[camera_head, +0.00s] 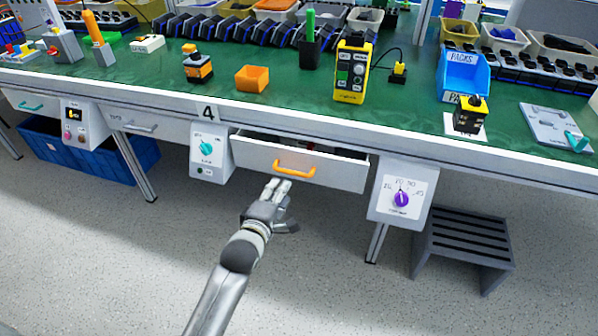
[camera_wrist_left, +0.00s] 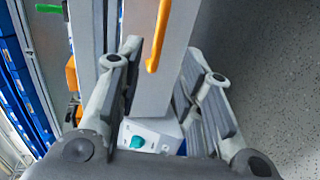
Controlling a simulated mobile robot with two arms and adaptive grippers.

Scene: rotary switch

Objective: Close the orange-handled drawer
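The white drawer (camera_head: 340,172) under the green workbench stands partly open, pulled out from the bench front. Its orange handle (camera_head: 294,169) is in the middle of its front. In the left wrist view the orange handle (camera_wrist_left: 158,35) and the drawer front (camera_wrist_left: 176,60) run up between and beyond my fingers. My left gripper (camera_head: 279,190) is just below and in front of the handle in the head view. Its fingers are spread in the left wrist view (camera_wrist_left: 165,75), with nothing visibly clamped between them. My right gripper is not in view.
A box with a teal knob (camera_head: 207,150) hangs left of the drawer; a box with a purple knob (camera_head: 401,198) hangs right. A dark step stool (camera_head: 465,235) and a blue crate (camera_head: 70,150) stand below. The grey floor (camera_head: 320,280) in front is clear.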

